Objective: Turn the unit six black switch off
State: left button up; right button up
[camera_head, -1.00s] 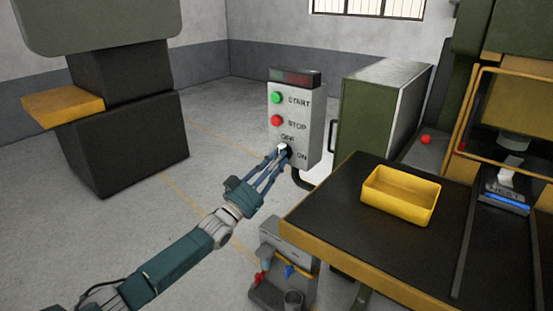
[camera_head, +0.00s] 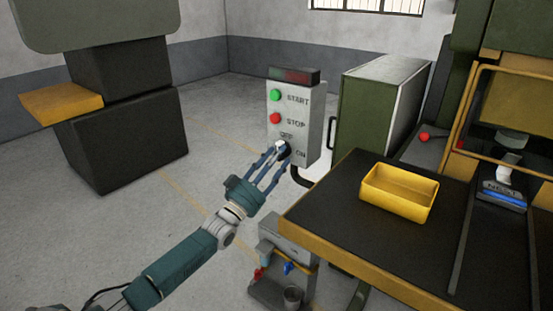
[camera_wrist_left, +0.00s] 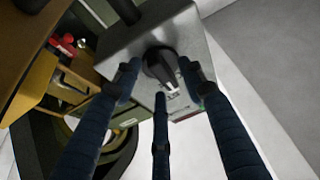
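The grey control box (camera_head: 312,125) stands upright in the head view, with a green START button (camera_head: 275,95), a red STOP button (camera_head: 274,118) and a black switch (camera_head: 285,152) low on its face, between OFF and ON labels. My left gripper (camera_head: 272,156) is at the switch, its fingers spread. In the left wrist view, the fingers stand around the black switch (camera_wrist_left: 160,64), with gaps showing beside it. Its bar slants toward the button side of the box, where the OFF label seems to be. Contact is hard to judge. My right gripper is out of view.
A dark table (camera_head: 335,213) with a yellow bin (camera_head: 399,192) stands right of the box. A green cabinet (camera_head: 375,115) is behind it. A small grey unit (camera_head: 283,270) with red and blue parts sits below. Open floor lies to the left.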

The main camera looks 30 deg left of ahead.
pick_arm(q)
jog(key=v, duration=1.2)
jog(key=shift+f, duration=0.1)
dwell(0.4)
notch_tip(320, 180, down, 23)
jog(key=s+n+g+y, duration=0.1)
jog(key=s+g+y, duration=0.15)
jog(key=g, duration=0.25)
jog(key=s+d+f+g, duration=0.25)
jog(key=s+f, duration=0.35)
jog(key=f, duration=0.5)
jog(key=s+d+f+g, duration=0.2)
jog(key=s+f+g, duration=0.3)
jog(key=f, duration=0.6)
jog(key=s+d+f+m+g, duration=0.1)
jog(key=s+d+f+g, duration=0.2)
jog(key=s, duration=0.9)
jog(key=s+d+f+m+g, duration=0.1)
jog(key=s+d+f+g, duration=0.2)
jog(key=s+d+f, duration=0.4)
jog(key=s+d+f+g, duration=0.3)
jog(key=s+f, duration=0.7)
jog(key=s, duration=0.7)
jog(key=shift+d+m+h, duration=0.4)
jog(key=shift+d+h, duration=0.05)
jog(key=shift+d, duration=0.6)
